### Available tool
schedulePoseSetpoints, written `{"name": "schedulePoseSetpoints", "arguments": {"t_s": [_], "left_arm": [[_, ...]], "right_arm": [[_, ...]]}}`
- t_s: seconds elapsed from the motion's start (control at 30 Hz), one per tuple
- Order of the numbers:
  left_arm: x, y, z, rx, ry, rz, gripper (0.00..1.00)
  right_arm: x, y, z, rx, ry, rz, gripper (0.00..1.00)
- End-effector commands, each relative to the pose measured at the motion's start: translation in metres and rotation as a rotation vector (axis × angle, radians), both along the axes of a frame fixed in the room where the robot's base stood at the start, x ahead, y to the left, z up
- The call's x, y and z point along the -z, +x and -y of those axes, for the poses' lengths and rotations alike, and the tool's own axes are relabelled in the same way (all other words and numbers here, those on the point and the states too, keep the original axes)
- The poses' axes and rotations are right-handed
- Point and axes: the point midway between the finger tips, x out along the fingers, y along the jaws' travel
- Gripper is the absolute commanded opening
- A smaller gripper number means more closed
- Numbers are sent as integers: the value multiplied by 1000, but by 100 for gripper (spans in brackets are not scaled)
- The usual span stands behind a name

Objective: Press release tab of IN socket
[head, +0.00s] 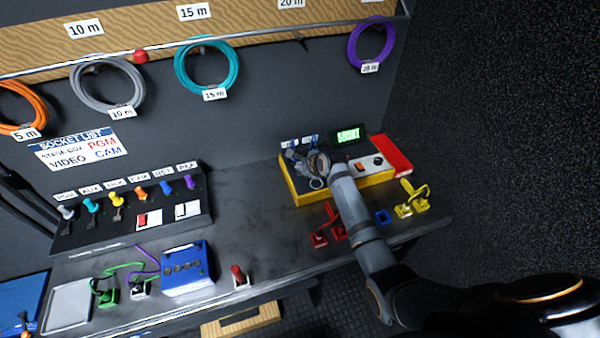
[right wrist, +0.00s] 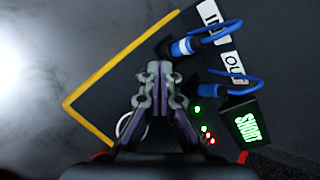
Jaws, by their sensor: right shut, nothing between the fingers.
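The tester is a yellow-edged box (head: 345,189) with a dark top and a red right end, on the bench in the head view. Its IN label (right wrist: 209,13) and OUT label (right wrist: 233,63) show in the right wrist view. A blue plug with a white band (right wrist: 184,46) sits by the IN label, and another blue plug (right wrist: 217,75) by OUT; blue cables loop from both. I cannot make out the release tab. My right gripper (right wrist: 158,70) is shut and empty over the box, apart from the IN plug in the picture; it also shows in the head view (head: 296,156).
A green SHORT display (head: 348,135) stands at the box's back. Red plugs (head: 328,228), a blue piece (head: 381,217) and yellow plugs (head: 412,200) lie in front. A blue box (head: 187,268) and a switch panel (head: 130,218) are left.

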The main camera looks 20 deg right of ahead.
Motion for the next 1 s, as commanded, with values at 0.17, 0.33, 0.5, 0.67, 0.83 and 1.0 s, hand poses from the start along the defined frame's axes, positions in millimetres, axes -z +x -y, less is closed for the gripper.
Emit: {"name": "schedulePoseSetpoints", "arguments": {"t_s": [0.17,0.33,0.5,0.67,0.83,1.0], "left_arm": [[0,0,0,0,0,0,40],[0,0,0,0,0,0,40],[-3,0,0,0,0,0,40],[-3,0,0,0,0,0,40],[-3,0,0,0,0,0,40],[-3,0,0,0,0,-1,40]], "right_arm": [[0,0,0,0,0,0,0],[1,0,0,0,0,0,0],[5,0,0,0,1,-1,0],[8,0,0,1,1,0,0],[8,0,0,0,0,0,0],[9,0,0,0,0,0,0]]}}
